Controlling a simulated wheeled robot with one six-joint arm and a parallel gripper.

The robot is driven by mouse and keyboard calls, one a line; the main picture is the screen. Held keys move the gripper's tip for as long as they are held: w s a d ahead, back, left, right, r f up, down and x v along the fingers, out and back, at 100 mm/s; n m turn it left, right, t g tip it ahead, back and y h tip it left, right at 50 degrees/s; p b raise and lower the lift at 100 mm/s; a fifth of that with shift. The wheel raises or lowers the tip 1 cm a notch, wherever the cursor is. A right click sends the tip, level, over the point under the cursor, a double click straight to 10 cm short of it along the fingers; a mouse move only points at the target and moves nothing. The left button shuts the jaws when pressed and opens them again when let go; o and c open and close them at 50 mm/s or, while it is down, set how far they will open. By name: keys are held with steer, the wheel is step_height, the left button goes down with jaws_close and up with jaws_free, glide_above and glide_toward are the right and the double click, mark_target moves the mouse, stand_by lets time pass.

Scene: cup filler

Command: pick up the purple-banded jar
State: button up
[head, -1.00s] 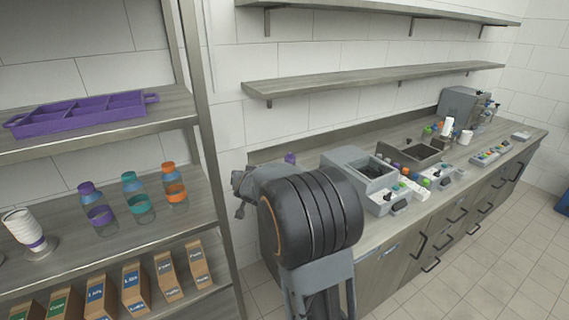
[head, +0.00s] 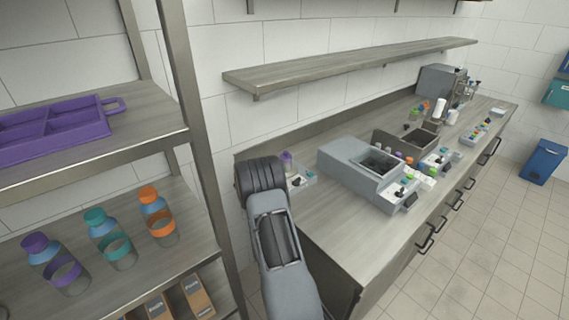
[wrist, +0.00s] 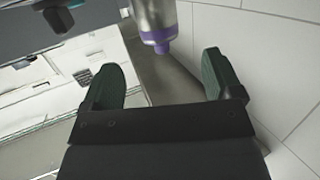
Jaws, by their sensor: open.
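A jar with a purple cap and a lighter grey body (wrist: 156,22) shows at the top of the wrist view, beyond my fingertips and roughly between them. My gripper (wrist: 162,78) is open and empty, its two dark green fingers wide apart and not touching the jar. In the head view a small purple-topped jar (head: 287,160) stands at the counter's near left end by the wall. It looks like the same one. Another jar with a purple band (head: 63,271) stands on the left shelf. My fingers are hidden behind my arm in the head view.
A teal-banded jar (head: 117,247) and an orange-banded jar (head: 161,224) share the left shelf, under a purple tray (head: 52,128). A grey machine (head: 345,172) stands on the counter right of the small jar. A wall shelf (head: 350,65) runs above. The counter's front left is clear.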

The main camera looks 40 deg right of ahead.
mark_target(284, 160)
steer(key=x, duration=0.3)
steer(key=shift+w+d, duration=0.1)
steer(key=shift+d, duration=0.05)
steer(key=shift+s+p+x, duration=0.1)
steer(key=shift+p+x, duration=0.45)
steer(key=shift+x, duration=0.85)
steer(key=shift+s+p+x, duration=0.15)
steer(key=shift+p+x, duration=0.4)
steer(key=shift+x, duration=0.85)
steer(key=shift+f, duration=0.15)
steer(key=c, duration=1.4)
